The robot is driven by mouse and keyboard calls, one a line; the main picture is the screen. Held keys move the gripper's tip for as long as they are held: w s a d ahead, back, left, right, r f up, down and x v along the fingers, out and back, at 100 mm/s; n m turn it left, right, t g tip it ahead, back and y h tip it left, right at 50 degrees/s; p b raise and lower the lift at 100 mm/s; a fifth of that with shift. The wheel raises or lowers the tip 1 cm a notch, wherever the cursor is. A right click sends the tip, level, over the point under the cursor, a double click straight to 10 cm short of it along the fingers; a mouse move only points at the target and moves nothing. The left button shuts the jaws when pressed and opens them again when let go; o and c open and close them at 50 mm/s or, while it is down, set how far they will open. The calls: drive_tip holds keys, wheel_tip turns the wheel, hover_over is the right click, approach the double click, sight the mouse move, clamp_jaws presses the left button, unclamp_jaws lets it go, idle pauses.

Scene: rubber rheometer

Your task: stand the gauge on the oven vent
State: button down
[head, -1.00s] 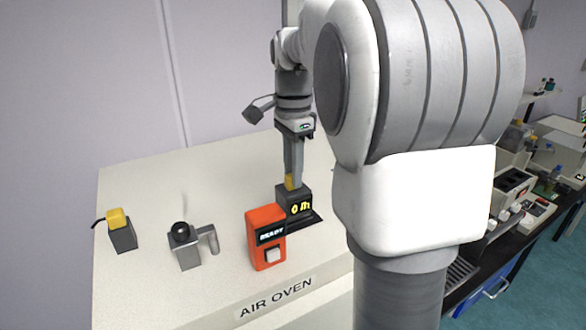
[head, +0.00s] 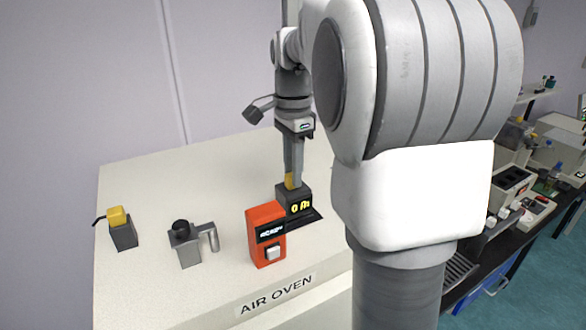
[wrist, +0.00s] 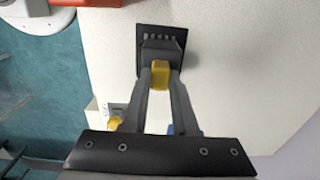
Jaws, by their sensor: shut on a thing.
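The gauge (head: 295,202) is a dark block with yellow characters on its front and a yellow grip on top. It stands upright at the oven vent (head: 313,220), a black plate on the oven top. In the wrist view the gauge (wrist: 161,50) covers part of the vent (wrist: 176,33), whose slots show beyond it. I cannot tell whether the gauge's underside touches the plate. My gripper (head: 292,181) points down, shut on the yellow grip, which also shows between the fingertips in the wrist view (wrist: 160,74).
On the pale oven top (head: 150,180) stand an orange box (head: 265,235) close in front of the gauge, a grey block with a black knob (head: 186,245), and a yellow-topped dark block (head: 122,232) at left. Free room lies behind them. A cluttered bench (head: 515,215) is at right.

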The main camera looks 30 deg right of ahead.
drive_tip(key=shift+f, duration=0.5)
drive_tip(key=c, duration=0.6)
unclamp_jaws()
drive_tip(key=shift+r, duration=0.1)
wheel_tip(320, 180, up, 5)
drive_tip(key=p, duration=0.3)
drive_tip(key=shift+f, duration=0.2)
drive_tip(key=shift+r, duration=0.7)
